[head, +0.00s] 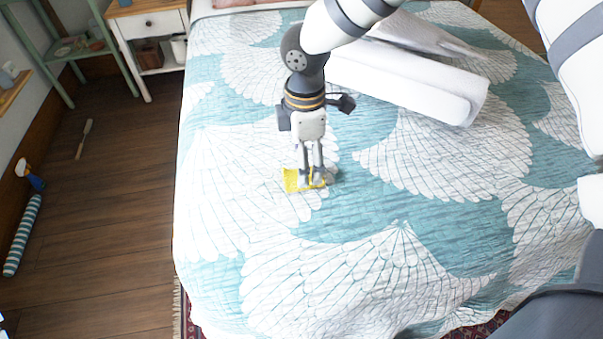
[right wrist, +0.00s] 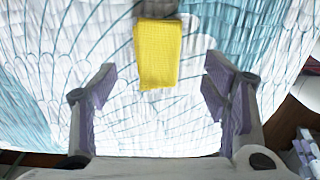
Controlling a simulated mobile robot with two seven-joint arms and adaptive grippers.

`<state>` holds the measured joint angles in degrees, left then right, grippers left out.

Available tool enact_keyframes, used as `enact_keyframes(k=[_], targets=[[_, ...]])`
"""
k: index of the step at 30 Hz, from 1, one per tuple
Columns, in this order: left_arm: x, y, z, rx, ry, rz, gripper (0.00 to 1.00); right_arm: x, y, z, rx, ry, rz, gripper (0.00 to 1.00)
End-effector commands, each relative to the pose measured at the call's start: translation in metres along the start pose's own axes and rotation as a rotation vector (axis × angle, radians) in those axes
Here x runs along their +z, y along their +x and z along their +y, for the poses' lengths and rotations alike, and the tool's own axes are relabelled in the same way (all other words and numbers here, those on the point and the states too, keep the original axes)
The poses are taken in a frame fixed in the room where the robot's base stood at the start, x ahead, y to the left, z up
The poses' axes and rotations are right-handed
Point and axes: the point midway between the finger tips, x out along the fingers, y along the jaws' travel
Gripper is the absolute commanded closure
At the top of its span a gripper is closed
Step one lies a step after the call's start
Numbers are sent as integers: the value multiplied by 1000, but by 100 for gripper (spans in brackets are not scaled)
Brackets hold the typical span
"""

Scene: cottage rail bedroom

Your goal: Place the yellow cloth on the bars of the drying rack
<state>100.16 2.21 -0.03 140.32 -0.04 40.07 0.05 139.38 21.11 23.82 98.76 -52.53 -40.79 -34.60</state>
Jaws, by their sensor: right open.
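The yellow cloth (head: 291,180) is a small flat rectangle on the patterned bedspread, partly covered by my right gripper (head: 312,182) in the head view. In the right wrist view the cloth (right wrist: 157,55) shows ahead, between the lines of the two fingers. My right gripper is open and empty, pointing down close over the cloth; I cannot tell whether it touches. A small grey thing (right wrist: 157,8) adjoins the cloth's far end. I see no drying rack in either view. My left gripper is out of view.
The bed (head: 400,260) with a teal and white spread fills the middle. White pillow-like slabs (head: 405,80) lie behind the gripper. A white nightstand (head: 150,25) and green shelf stand at the upper left. A striped roll (head: 22,235), spray bottle (head: 28,174) and brush (head: 84,138) lie on the floor.

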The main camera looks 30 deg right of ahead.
Motion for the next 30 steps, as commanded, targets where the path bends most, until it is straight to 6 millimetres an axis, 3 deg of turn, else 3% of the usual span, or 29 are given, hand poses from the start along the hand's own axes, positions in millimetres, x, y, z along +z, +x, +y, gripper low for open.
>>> enact_keyframes(k=[3, 6, 14, 20, 24, 30], targets=[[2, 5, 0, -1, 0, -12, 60, 0, 28, 1, -8, 2, -1, 32], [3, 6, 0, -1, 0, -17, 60, 0, 42, 2, -5, 1, 0, 32], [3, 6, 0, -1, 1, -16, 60, -1, 44, 3, 0, 1, 0, 32], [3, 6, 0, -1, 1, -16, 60, -1, 44, 2, -1, 1, 0, 77], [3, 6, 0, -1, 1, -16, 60, -1, 44, 2, -1, 1, 0, 82], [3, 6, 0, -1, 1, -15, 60, 0, 43, 2, 0, 1, 0, 82]])
